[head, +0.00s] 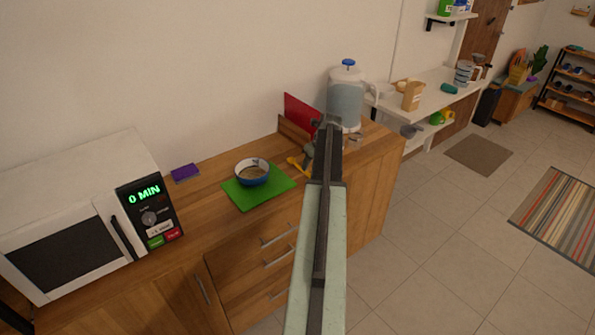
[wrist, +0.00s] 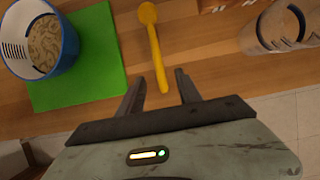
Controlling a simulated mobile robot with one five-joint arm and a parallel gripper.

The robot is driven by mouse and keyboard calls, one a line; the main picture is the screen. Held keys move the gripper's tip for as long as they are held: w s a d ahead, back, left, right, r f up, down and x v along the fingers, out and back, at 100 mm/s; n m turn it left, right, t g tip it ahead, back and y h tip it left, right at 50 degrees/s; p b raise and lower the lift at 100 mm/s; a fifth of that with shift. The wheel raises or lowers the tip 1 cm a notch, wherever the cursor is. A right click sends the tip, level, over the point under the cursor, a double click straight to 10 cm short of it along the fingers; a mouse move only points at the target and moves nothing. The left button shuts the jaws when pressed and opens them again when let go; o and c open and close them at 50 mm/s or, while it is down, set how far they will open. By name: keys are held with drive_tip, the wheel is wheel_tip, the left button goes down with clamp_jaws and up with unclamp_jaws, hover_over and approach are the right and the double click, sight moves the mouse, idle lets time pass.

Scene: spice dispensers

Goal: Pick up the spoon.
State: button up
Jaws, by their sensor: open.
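The yellow spoon (wrist: 154,42) lies on the wooden counter, just right of the green mat in the wrist view. Its round end points away and its handle points toward my gripper. In the head view the spoon (head: 297,166) shows small, partly beside my arm. My gripper (wrist: 158,82) is open, with one finger on each side of the handle's near end. The head view also shows my gripper (head: 327,122), end-on and hard to make out. I cannot tell how high the fingers are above the counter.
A blue and white bowl (head: 252,173) of food sits on the green mat (head: 242,201). A clear container with a blue lid (head: 346,100) stands behind my gripper. A red board (head: 301,115) leans near the wall. A microwave (head: 85,225) and purple sponge (head: 185,172) are left.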

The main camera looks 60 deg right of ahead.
sight(307, 172)
drive_tip(key=b+x, duration=0.4)
drive_tip(key=x, duration=0.1)
drive_tip(key=shift+s+a+f, duration=0.1)
drive_tip(key=shift+s, duration=0.05)
drive_tip(key=shift+r, duration=0.2)
clamp_jaws()
